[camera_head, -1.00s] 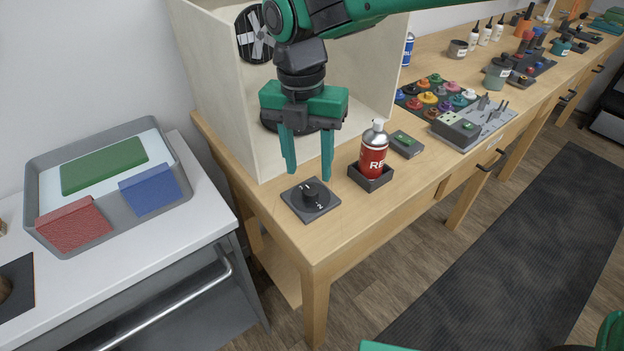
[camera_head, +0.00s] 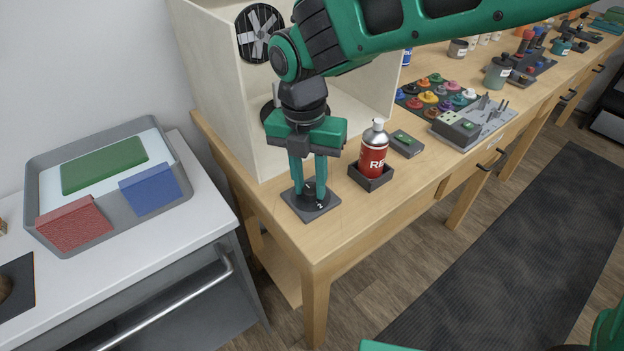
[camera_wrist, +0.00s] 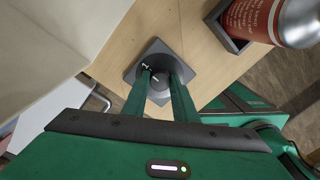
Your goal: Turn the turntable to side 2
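The wrist view shows the fingers (camera_wrist: 160,82) flanking the knob. The turntable (camera_head: 268,114), a dark disc in the open pale booth, is partly hidden behind my arm.
A red spray can (camera_head: 373,155) stands in a dark holder (camera_head: 371,180) just right of the dial. A small grey box with a green button (camera_head: 406,143) is behind it. The booth wall (camera_head: 222,110) rises close on the left. A fan (camera_head: 262,32) is on the booth's back wall.

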